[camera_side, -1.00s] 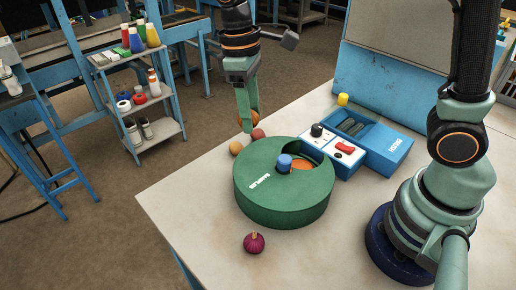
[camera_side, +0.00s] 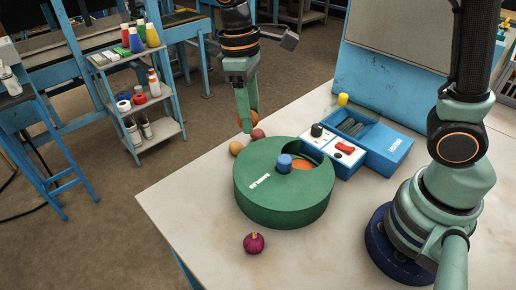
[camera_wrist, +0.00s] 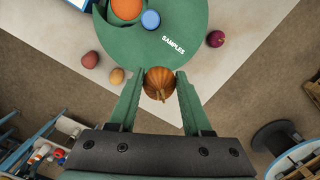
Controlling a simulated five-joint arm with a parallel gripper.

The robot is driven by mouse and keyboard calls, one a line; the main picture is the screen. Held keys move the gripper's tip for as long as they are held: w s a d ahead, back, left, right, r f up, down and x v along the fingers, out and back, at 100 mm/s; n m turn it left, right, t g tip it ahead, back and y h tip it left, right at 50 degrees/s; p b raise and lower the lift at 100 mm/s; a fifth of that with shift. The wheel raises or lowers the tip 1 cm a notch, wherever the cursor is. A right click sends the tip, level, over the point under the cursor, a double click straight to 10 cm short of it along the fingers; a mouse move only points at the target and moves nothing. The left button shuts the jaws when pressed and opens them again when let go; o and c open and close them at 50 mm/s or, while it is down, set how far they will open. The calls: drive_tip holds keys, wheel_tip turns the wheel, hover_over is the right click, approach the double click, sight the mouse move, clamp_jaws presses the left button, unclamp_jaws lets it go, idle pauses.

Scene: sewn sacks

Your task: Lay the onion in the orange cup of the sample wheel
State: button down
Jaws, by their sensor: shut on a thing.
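The onion (camera_wrist: 159,83), orange-brown and ribbed with a short stalk, is pinched between the fingertips of my gripper (camera_wrist: 158,88). In the side view the onion (camera_side: 254,117) is partly hidden by a finger of my gripper (camera_side: 248,121). It is held in the air behind the sample wheel (camera_side: 262,206), a green drum with a blue knob (camera_side: 284,163) on top. The orange cup (camera_side: 303,166) shows through the opening in the wheel's lid, right of the knob. In the wrist view the orange cup (camera_wrist: 126,8) is at the top, apart from the onion.
A yellowish ball (camera_side: 236,148) and a reddish one (camera_side: 257,134) lie behind the wheel. A purple bulb (camera_side: 254,243) lies in front of it. A blue box with a switch panel (camera_side: 371,143) stands right of the wheel.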

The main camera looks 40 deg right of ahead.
sight(226, 222)
drive_tip(key=s+a+n, duration=0.2)
drive_tip(key=a+n, duration=0.3)
drive_tip(key=a, duration=0.6)
drive_tip(key=shift+s+r, duration=0.3)
drive_tip(key=shift+r, duration=0.1)
wheel_tip(226, 222, down, 20)
drive_tip(key=shift+r, duration=0.2)
drive_tip(key=shift+f, duration=0.15)
drive_tip(key=shift+c, duration=1.7)
unclamp_jaws()
